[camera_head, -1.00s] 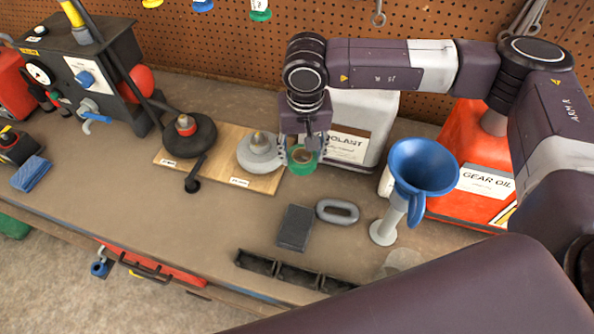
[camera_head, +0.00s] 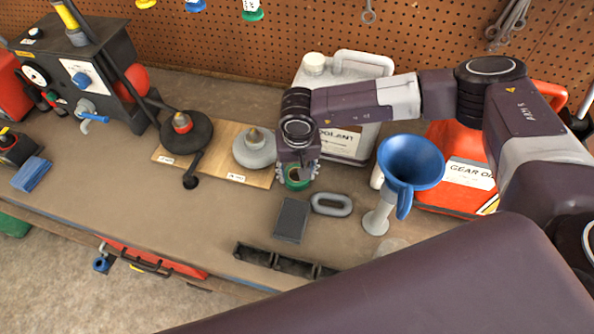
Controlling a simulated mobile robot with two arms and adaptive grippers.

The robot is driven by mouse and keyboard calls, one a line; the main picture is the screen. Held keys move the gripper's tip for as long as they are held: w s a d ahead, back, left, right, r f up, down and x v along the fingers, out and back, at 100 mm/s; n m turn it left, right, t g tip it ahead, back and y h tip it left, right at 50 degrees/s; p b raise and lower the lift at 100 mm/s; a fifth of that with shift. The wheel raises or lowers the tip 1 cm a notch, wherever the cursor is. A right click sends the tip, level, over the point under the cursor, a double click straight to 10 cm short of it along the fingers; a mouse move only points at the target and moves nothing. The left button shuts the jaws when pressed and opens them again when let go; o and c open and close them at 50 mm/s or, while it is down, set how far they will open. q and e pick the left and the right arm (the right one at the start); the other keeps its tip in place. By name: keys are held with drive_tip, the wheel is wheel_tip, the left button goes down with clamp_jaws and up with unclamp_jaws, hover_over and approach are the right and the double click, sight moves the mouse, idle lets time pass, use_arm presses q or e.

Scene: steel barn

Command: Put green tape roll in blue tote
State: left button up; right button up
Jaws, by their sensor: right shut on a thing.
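The green tape roll (camera_head: 297,183) is at the fingertips of my right gripper (camera_head: 298,175), just right of the wooden board and in front of the coolant jug. My right gripper points down and is shut on the roll, and its fingers hide part of it. I cannot tell whether the roll touches the bench. No blue tote shows in this view. My left gripper is not in view.
A grey ring (camera_head: 331,204), a dark block (camera_head: 291,220) and a blue funnel (camera_head: 410,165) stand near the gripper. Behind are the coolant jug (camera_head: 345,137) and a red gear oil can (camera_head: 462,172). The bench's left front (camera_head: 150,215) is clear.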

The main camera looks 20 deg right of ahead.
drive_tip(key=shift+f, duration=0.2)
drive_tip(key=o, duration=1.3)
drive_tip(key=shift+r, duration=0.1)
drive_tip(key=shift+r, duration=0.1)
